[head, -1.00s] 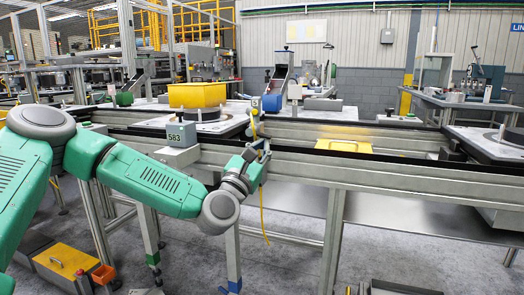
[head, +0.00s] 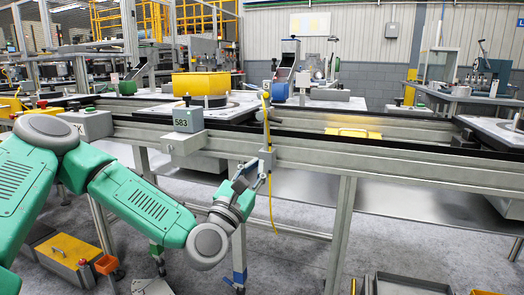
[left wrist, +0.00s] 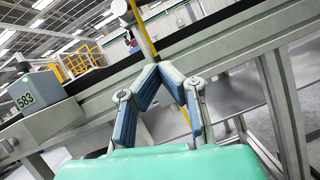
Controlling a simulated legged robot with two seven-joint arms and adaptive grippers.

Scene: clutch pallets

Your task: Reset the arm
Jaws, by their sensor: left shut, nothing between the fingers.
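My left arm, green with grey joints, comes in from the left in the head view. Its gripper (head: 254,178) is in front of the metal conveyor frame (head: 300,160), near a hanging yellow cable (head: 270,205). In the left wrist view the left gripper (left wrist: 152,72) has its fingertips together and holds nothing. The yellow cable shows behind the fingertips (left wrist: 143,32); I cannot tell whether they touch the frame. My right gripper is in neither view.
A grey box marked 583 (head: 188,119) is fixed at the conveyor's front. A yellow bin (head: 200,85) stands on the line behind it. A yellow plate (head: 353,133) lies on the conveyor to the right. A yellow-lidded toolbox (head: 68,250) sits on the floor at lower left.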

